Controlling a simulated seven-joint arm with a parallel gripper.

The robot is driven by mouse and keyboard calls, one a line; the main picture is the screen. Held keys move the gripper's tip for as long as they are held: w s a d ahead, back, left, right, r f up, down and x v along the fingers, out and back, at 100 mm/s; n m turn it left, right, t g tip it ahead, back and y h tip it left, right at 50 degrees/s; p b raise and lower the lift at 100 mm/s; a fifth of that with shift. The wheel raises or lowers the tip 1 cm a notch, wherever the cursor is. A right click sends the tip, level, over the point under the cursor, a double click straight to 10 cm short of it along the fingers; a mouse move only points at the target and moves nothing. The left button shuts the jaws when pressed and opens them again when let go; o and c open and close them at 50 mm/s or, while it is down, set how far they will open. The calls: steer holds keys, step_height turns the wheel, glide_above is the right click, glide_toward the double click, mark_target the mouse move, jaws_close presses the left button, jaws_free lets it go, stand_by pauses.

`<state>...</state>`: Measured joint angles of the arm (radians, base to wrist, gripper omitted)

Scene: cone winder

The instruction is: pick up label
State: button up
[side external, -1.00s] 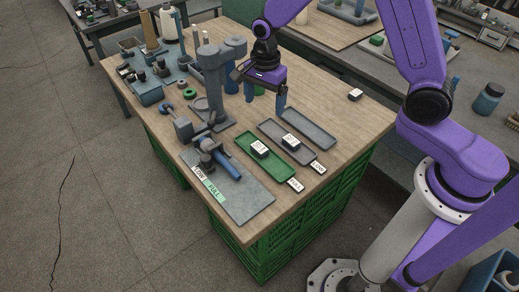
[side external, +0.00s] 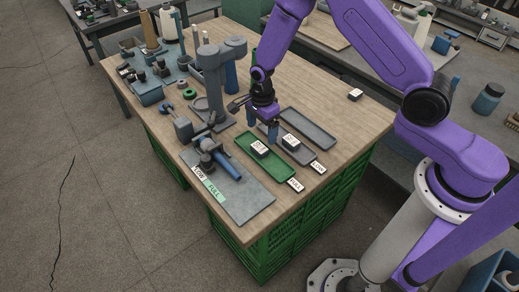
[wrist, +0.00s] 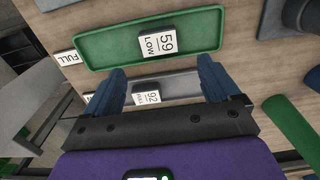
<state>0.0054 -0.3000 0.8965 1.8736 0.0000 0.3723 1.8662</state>
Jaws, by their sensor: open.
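A dark block with a white label (side external: 259,148) sits on the green tray (side external: 277,166). In the wrist view this label (wrist: 158,43) reads 59 LOW. A second dark block with a white label (side external: 290,142) sits on the grey tray (side external: 304,156) beside it. Its label (wrist: 147,98) shows 92; the smaller word is hard to read. My gripper (side external: 262,132) is open and empty above the trays, near both blocks. In the wrist view, the 92 label shows between my fingers (wrist: 162,72), with 59 LOW just beyond the fingertips.
A FULL card (side external: 295,184) lies at the green tray's end and a LOW card (side external: 318,167) at the grey tray's end. An empty grey tray (side external: 309,128) lies behind. A grey stand (side external: 212,85) rises left of my gripper. A slate mat (side external: 244,201) lies in front.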

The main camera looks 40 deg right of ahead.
mark_target(259, 147)
steer(key=shift+f, duration=0.85)
steer(key=f, duration=0.2)
steer(key=a+f, duration=0.1)
steer(key=shift+f, duration=1.05)
steer(key=c, duration=1.1)
